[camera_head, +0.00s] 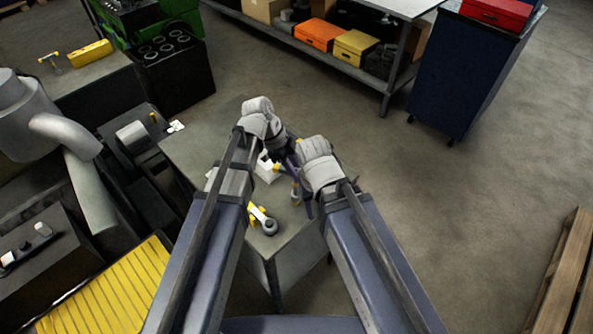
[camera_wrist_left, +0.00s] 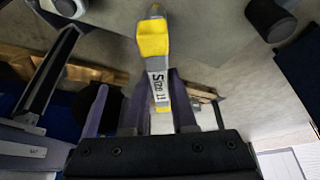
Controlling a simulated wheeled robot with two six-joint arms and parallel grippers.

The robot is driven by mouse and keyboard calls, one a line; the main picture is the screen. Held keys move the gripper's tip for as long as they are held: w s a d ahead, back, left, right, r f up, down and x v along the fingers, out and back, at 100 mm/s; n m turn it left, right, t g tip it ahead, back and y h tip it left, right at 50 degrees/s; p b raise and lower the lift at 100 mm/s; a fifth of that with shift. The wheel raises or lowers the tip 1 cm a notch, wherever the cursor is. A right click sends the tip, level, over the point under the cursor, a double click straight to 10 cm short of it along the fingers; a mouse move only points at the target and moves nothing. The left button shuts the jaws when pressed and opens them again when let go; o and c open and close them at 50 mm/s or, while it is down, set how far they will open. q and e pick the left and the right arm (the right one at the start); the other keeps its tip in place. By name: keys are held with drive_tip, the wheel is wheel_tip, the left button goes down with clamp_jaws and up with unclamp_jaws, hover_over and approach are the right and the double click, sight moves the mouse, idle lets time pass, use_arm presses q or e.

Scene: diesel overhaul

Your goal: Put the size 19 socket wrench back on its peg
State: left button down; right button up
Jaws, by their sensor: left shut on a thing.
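My left gripper (camera_wrist_left: 147,105) is shut on a socket wrench (camera_wrist_left: 153,40) with a yellow band and a grey tip. It points away from the jaws, and its white label begins with "Size"; the number looks like 11 but is hard to read. In the head view my left gripper (camera_head: 277,163) is over the grey worktable, mostly hidden by my wrist, so the wrench is hard to make out there. My right gripper (camera_head: 304,190) is beside it, partly hidden, and its jaws are unclear. I cannot make out the peg.
A yellow-and-grey tool (camera_head: 262,220) lies near the front of the grey worktable (camera_head: 205,150). A dark round part (camera_wrist_left: 275,18) shows at the wrist view's top right. An engine with a grey pipe (camera_head: 85,185) stands left. The floor to the right is clear up to a wooden pallet (camera_head: 565,275).

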use_arm(q)
drive_tip(key=shift+f, duration=0.2)
drive_tip(key=shift+f+b, duration=1.05)
drive_tip(key=shift+b, duration=0.2)
drive_tip(key=c, duration=1.1)
unclamp_jaws()
drive_tip(key=shift+r, duration=0.1)
drive_tip(key=o, duration=1)
wheel_tip(320, 180, up, 9)
drive_tip(key=p, duration=0.9)
